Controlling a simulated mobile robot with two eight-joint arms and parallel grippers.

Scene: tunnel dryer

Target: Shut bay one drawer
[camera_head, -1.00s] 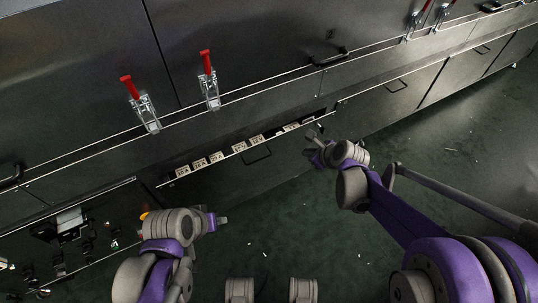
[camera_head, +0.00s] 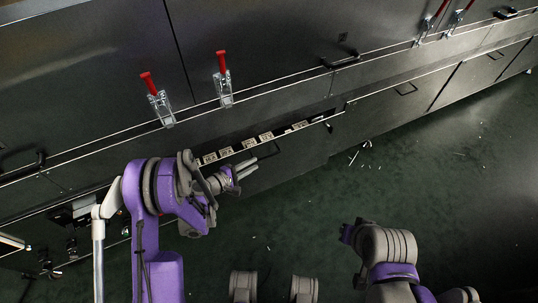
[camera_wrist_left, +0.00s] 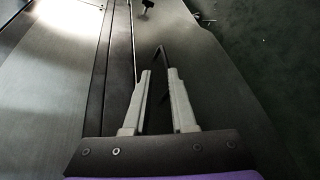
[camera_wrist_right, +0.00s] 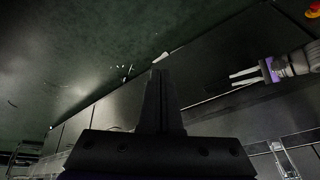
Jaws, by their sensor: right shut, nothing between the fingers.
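A low dark drawer (camera_head: 292,165) stands a little open in the cabinet row in the head view. Several pale labelled blocks (camera_head: 249,143) show along its top opening; its left end is hidden behind my left arm. Its black bar handle (camera_head: 270,152) is on the front. My left gripper (camera_head: 246,168) is open beside the handle's left end. In the left wrist view the handle (camera_wrist_left: 160,56) shows at the fingertips; I cannot tell whether it touches them. My right gripper (camera_wrist_right: 158,74) is shut and empty, away from the drawer at lower right in the head view.
Two red-handled clamps (camera_head: 223,78) stand on the ledge above the drawer. A closed drawer with a handle (camera_head: 406,89) is to the right. Small pale scraps (camera_head: 362,153) lie on the green floor (camera_head: 460,200). The floor between my arms is mostly clear.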

